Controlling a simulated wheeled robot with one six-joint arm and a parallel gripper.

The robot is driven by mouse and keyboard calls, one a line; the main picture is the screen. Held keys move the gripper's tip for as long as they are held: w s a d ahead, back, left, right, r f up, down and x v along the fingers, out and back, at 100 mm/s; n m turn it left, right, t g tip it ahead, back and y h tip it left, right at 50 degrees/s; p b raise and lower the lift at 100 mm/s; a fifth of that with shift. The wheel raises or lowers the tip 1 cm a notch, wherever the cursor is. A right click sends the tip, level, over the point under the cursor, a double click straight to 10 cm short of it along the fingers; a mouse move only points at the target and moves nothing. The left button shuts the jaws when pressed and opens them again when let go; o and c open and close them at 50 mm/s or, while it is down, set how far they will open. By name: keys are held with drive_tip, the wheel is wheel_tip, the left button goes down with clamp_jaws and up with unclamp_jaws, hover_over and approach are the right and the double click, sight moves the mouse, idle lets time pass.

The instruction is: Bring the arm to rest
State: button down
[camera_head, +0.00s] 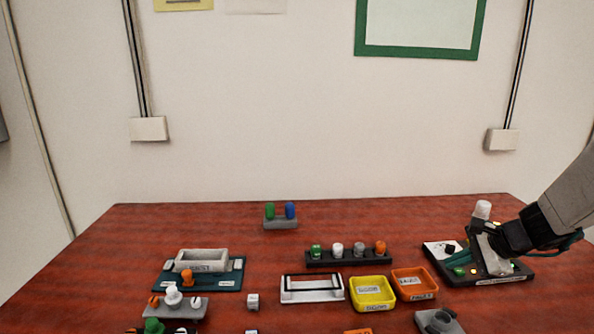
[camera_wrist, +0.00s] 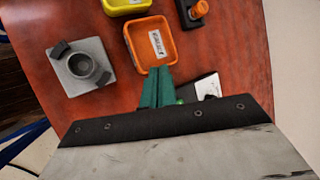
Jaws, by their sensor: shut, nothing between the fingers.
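My arm reaches in from the right edge in the head view, and my gripper (camera_head: 482,262) is low over the black board (camera_head: 512,276) at the table's right end. In the wrist view my gripper (camera_wrist: 158,72) shows green fingers pressed together with nothing between them. The fingertips appear at the near edge of the orange tray (camera_wrist: 150,40) in that view. Part of the black board is hidden behind my gripper. A white cylinder (camera_head: 482,209) shows just above my gripper in the head view; I cannot tell what it stands on.
The orange tray (camera_head: 412,284) and yellow tray (camera_head: 373,293) stand left of the board. Behind them is a black rack (camera_head: 340,259) with several coloured pegs. A grey block with a round socket (camera_head: 438,322) is at the front. The red table (camera_head: 130,235) is bare at the back left.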

drive_tip(key=s+a+r+n+g+h, duration=0.1)
drive_tip(key=s+a+r+n, duration=0.2)
drive_tip(key=s, duration=0.6)
drive_tip(key=s+a+r+n+g+h, duration=0.2)
drive_tip(key=s+a+r+n, duration=0.2)
drive_tip(key=s+n, duration=0.4)
drive_tip(key=s+a+r+n+g+h, duration=0.1)
drive_tip(key=s+a+r+n, duration=0.3)
drive_tip(key=s, duration=0.6)
drive_tip(key=shift+s+a+r+n+g+h, duration=0.15)
drive_tip(key=shift+s+r+n+g+h, duration=0.2)
drive_tip(key=shift+n+h, duration=0.55)
drive_tip(key=shift+w, duration=0.1)
